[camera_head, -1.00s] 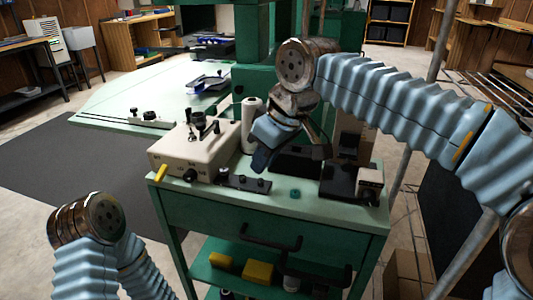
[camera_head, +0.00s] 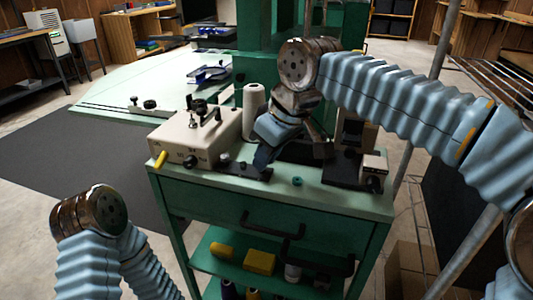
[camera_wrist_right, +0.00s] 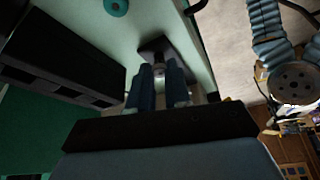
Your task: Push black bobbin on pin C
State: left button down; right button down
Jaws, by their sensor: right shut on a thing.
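My right gripper (camera_head: 262,168) points down at the right end of a black strip (camera_head: 240,171) with small dark studs, at the cart's front. In the right wrist view its two blue fingers (camera_wrist_right: 159,90) are close together, with a small greyish piece showing between them. The black bobbin cannot be made out clearly; the fingers hide most of what they hold. No letter marking pin C is readable. The fingertips cover part of the strip, so I cannot tell whether the held thing touches a stud. Only links of my left arm show at lower left; its gripper is out of view.
A cream winder box (camera_head: 195,138) with upright posts stands left of the strip. A white thread cone (camera_head: 253,103) stands behind. A teal ring (camera_head: 297,181) lies right of the strip. A black device with a pale block (camera_head: 374,164) sits at the cart's right end.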

jog(key=shift+f, duration=0.3)
jog(key=c, duration=1)
grip_release()
jog(key=shift+r, duration=0.2)
